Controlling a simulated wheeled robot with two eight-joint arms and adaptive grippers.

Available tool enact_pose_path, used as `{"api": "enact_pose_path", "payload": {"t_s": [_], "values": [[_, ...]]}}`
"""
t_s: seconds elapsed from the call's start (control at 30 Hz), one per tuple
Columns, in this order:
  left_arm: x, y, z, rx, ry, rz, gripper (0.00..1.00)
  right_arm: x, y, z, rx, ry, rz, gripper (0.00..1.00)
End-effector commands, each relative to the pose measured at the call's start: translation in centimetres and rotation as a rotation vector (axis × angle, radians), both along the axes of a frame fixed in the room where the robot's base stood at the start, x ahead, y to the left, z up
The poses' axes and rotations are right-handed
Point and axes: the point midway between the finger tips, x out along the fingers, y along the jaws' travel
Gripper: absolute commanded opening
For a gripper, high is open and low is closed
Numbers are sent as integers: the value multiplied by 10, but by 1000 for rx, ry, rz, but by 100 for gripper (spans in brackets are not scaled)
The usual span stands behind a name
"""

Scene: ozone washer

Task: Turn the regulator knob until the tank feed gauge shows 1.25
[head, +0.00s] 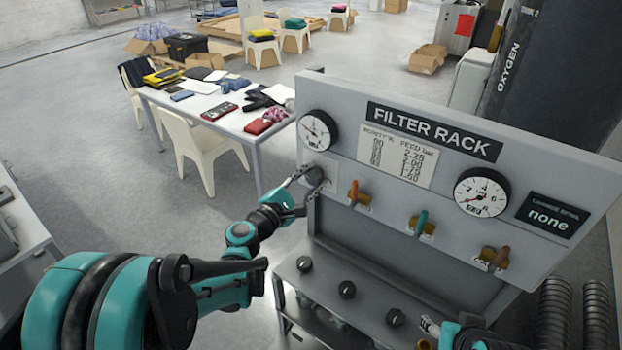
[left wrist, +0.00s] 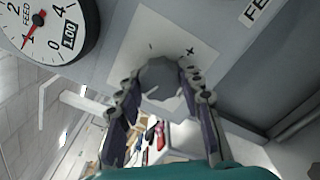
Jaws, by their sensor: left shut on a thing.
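The grey regulator knob (left wrist: 161,76) sits on a light plate with minus and plus marks. In the head view the knob (head: 314,175) is on the left of the panel, partly hidden by my gripper. My left gripper (head: 305,182) is shut on the knob, one finger on each side in the left wrist view (left wrist: 160,92). The feed gauge (left wrist: 45,30) has a red needle near 1 and a window reading 1.00. It also shows above the knob in the head view (head: 317,130). My right gripper (head: 430,326) is partly visible at the bottom; its jaws are unclear.
The FILTER RACK panel (head: 440,165) carries a feed chart (head: 398,155), several coloured levers including a teal one (head: 420,223), a second gauge (head: 482,192) and a display reading none (head: 549,216). Black knobs (head: 347,289) line the lower shelf. A cluttered table (head: 205,108) stands behind left.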

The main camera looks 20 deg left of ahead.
Motion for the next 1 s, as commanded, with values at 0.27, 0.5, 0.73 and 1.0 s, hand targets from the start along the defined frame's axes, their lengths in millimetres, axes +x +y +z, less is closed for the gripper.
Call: {"api": "enact_pose_path", "payload": {"t_s": [0.27,0.5,0.73,1.0], "values": [[0,0,-2,151,-55,-1,7,0,0,-14,0,0,0,58],[0,0,0,166,-60,-1,7,0,0,-13,0,0,0,58],[0,0,0,165,-60,-1,58,0,0,-13,0,0,0,58],[-3,1,0,165,-60,0,58,0,0,-13,0,0,0,58]]}}
